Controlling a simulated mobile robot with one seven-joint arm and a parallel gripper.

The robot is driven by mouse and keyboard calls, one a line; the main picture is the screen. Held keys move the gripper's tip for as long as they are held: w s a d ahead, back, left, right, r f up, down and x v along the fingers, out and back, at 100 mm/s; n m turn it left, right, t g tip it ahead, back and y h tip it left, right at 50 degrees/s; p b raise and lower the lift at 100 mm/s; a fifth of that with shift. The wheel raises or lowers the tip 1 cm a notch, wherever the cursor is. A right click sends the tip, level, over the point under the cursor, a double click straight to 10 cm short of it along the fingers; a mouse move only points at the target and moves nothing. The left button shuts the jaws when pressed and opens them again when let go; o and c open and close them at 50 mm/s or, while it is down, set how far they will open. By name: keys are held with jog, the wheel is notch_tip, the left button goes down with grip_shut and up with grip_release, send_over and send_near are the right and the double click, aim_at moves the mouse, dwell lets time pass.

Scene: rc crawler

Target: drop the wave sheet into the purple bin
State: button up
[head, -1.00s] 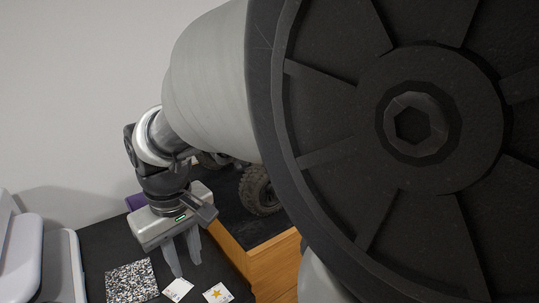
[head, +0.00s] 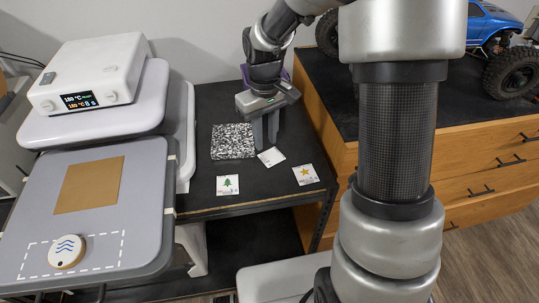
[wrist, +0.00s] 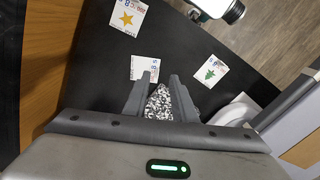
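A small white sheet (head: 271,157) lies on the black table just in front of my gripper's fingertips; its picture is too small to read. It also shows in the wrist view (wrist: 145,66), partly covered by a finger. Two other white sheets lie apart from it, one with a green tree (head: 228,185) and one with a gold star (head: 303,174). My gripper (head: 265,143) points down, open and empty, with a gap between its fingers in the wrist view (wrist: 160,80). The purple bin (head: 244,74) stands behind my gripper, mostly hidden by it.
A speckled black-and-white pad (head: 232,141) lies left of my gripper. A heat press (head: 100,80) stands left, its grey plate holding a brown sheet (head: 90,185) and a round wave-marked disc (head: 67,251). A wooden drawer cabinet (head: 460,170) with a blue crawler (head: 486,22) stands right.

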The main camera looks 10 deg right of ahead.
aim_at(265, 160)
notch_tip(265, 160, down, 4)
jog(key=shift+r, duration=0.15)
jog(key=f, duration=0.5)
jog(key=shift+w+a, duration=0.1)
jog(key=shift+w, duration=0.3)
grip_shut()
